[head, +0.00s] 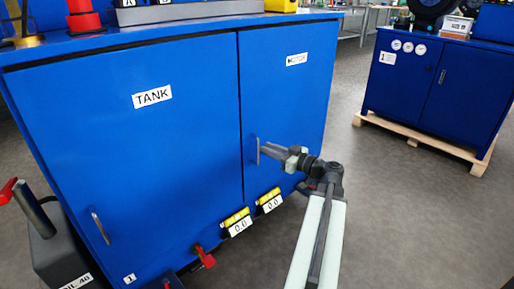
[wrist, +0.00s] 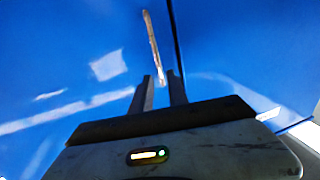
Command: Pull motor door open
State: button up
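The motor door (head: 290,110) is the right door of the blue cabinet, labelled MOTOR, and looks closed flush. Its thin upright metal handle (head: 257,151) is near the seam with the tank door. In the wrist view the handle (wrist: 152,40) runs down to the gap between my fingertips. My gripper (head: 264,148) is at the handle, with the fingers pointing at the door. In the wrist view my gripper (wrist: 159,76) is open, with the handle's lower end showing between the two fingers. I cannot tell whether a finger touches it.
The tank door (head: 140,150) on the left also looks closed. Yellow-topped 0.0 gauges (head: 268,203) and a red valve handle (head: 204,257) sit low at the cabinet front. A second blue cabinet (head: 435,95) stands on a pallet at right. Grey floor between is clear.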

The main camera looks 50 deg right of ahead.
jog(key=w, duration=0.5)
jog(key=shift+w+a, duration=0.1)
jog(key=shift+a, duration=0.25)
grip_shut()
dwell(1.0)
